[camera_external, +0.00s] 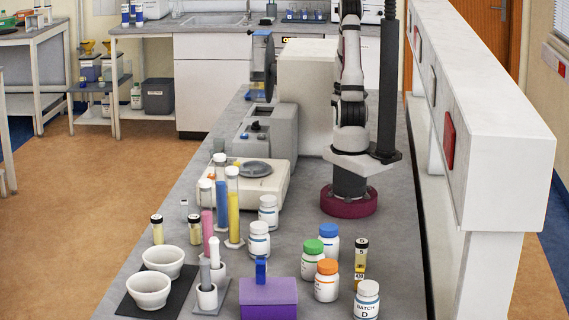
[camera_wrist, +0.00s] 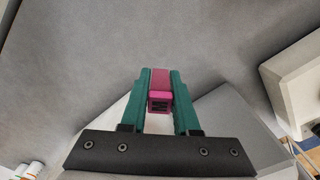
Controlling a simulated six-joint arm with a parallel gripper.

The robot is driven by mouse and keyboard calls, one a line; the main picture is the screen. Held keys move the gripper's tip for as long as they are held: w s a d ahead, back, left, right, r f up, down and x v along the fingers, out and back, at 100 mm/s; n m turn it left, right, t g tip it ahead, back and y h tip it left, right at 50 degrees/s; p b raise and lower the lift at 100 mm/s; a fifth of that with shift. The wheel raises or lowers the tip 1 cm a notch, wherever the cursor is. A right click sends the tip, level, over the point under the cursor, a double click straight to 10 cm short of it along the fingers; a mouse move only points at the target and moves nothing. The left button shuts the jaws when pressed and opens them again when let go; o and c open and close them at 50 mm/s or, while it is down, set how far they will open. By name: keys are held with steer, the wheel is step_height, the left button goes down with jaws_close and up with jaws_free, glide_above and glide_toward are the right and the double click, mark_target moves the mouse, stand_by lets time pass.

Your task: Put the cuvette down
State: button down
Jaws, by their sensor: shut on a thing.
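My gripper (camera_wrist: 160,76), with teal fingers, shows in the wrist view. It is shut on the cuvette (camera_wrist: 160,100), which has a magenta top with dark marks on its end face. A paler part shows below the magenta, between the fingers. The cuvette's far end and whatever lies right under it are hard to make out. In the external view my arm rises out of the top of the picture, and I cannot make out the gripper or the cuvette there.
A grey instrument (camera_external: 266,135) and a beige device with a round plate (camera_external: 257,170) stand left of my base. Tubes, several capped bottles (camera_external: 327,280), white mortars (camera_external: 149,291) and a purple block (camera_external: 268,298) crowd the front. A white ledge (camera_external: 500,130) runs along the right.

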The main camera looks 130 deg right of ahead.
glide_above(309, 166)
steer(key=f, duration=0.6)
steer(key=shift+s+a+f, duration=0.2)
steer(key=shift+a, duration=0.1)
steer(key=shift+w+d+f, duration=0.1)
steer(key=shift+d+f, duration=0.05)
steer(key=shift+f, duration=0.95)
steer(key=shift+w+d+f, duration=0.1)
steer(key=shift+f, duration=0.95)
steer(key=c, duration=0.7)
jaws_free()
steer(key=shift+f, duration=0.1)
steer(key=shift+o, duration=0.2)
step_height(309, 166, up, 12)
steer(key=shift+r, duration=0.2)
